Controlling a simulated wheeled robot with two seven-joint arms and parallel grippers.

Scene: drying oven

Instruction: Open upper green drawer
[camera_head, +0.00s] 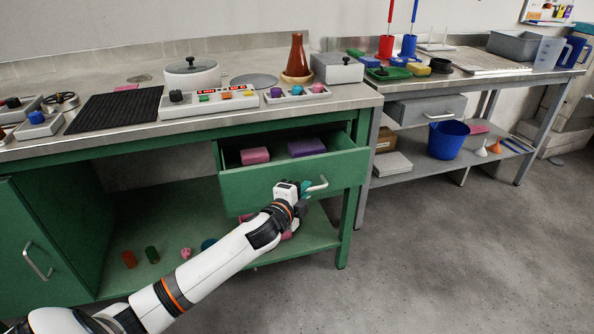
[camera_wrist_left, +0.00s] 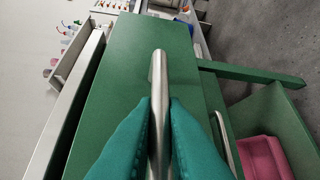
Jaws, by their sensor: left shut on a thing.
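The upper green drawer (camera_head: 245,188) stands pulled out from under the left bench in the head view. A pink block (camera_head: 255,155) and a purple block (camera_head: 306,147) lie inside it. My left gripper (camera_head: 304,190) is at the front of this drawer, on its metal handle (camera_head: 318,184). In the left wrist view, the teal fingers of my left gripper (camera_wrist_left: 159,130) are closed around the handle bar (camera_wrist_left: 158,72), with the green drawer front (camera_wrist_left: 125,65) behind it. The fingers and wrist hide part of the handle in the head view. My right gripper is not in view.
The green bench's lower shelf (camera_head: 125,282) holds several small coloured pieces. A closed green cabinet door (camera_head: 30,250) is at the left. A second bench on the right has a grey drawer (camera_head: 427,109) and a blue bucket (camera_head: 447,140). The floor (camera_head: 450,260) in front is clear.

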